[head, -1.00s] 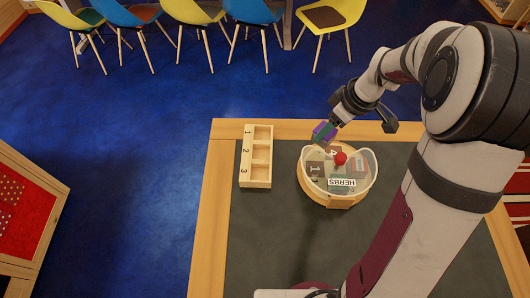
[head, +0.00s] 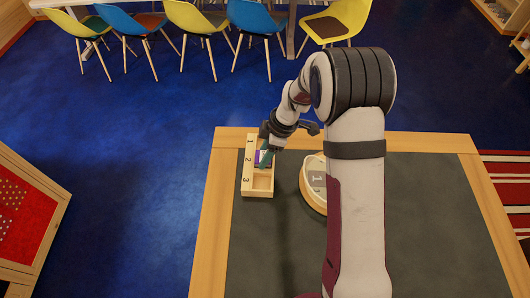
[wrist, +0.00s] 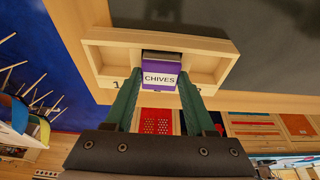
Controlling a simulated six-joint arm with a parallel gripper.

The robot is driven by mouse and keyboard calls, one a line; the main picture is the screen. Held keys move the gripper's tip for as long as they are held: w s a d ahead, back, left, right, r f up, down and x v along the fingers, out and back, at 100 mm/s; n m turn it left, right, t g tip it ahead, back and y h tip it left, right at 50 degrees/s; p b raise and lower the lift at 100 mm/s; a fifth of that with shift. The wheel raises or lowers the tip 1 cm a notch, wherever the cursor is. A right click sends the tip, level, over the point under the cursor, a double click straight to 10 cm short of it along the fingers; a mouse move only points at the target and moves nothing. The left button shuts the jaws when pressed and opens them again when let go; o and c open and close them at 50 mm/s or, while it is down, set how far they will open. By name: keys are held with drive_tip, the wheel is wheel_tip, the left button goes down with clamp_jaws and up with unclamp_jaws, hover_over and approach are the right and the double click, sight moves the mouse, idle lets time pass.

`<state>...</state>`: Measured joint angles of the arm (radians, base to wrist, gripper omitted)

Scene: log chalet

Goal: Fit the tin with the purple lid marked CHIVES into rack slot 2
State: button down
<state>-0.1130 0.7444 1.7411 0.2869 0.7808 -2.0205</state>
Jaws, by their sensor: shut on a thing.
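The tin with the purple lid marked CHIVES (wrist: 160,77) is between the two green fingers of my gripper (wrist: 158,92), which is shut on it. In the wrist view the tin is at the middle compartment of the wooden rack (wrist: 105,38), with a compartment open on either side. In the head view the rack (head: 258,193) lies on the table with marks 1, 2 and 3 down its left side. My gripper (head: 264,158) is over its middle, by mark 2, with a bit of purple showing. I cannot tell how deep the tin sits.
A round wooden container (head: 314,194) stands right of the rack, partly hidden behind my arm. The dark table top (head: 270,250) in front of the rack is clear. The table's wooden edge (head: 213,215) runs close along the rack's left.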

drive_tip(key=shift+f, duration=0.15)
drive_tip(key=shift+c, duration=1.2)
unclamp_jaws()
drive_tip(key=v, duration=1.2)
drive_tip(key=s+d+r+m, duration=0.1)
drive_tip(key=s+r+m, duration=0.5)
drive_tip(key=s, duration=0.2)
drive_tip(key=s+d+m+h, duration=0.1)
drive_tip(key=s+d+m, duration=0.2)
drive_tip(key=s+m, duration=1.4)
drive_tip(key=s, duration=0.4)
drive_tip(key=shift+d+r+h, duration=0.2)
drive_tip(key=shift+d+h, duration=0.05)
drive_tip(key=shift+h, duration=0.05)
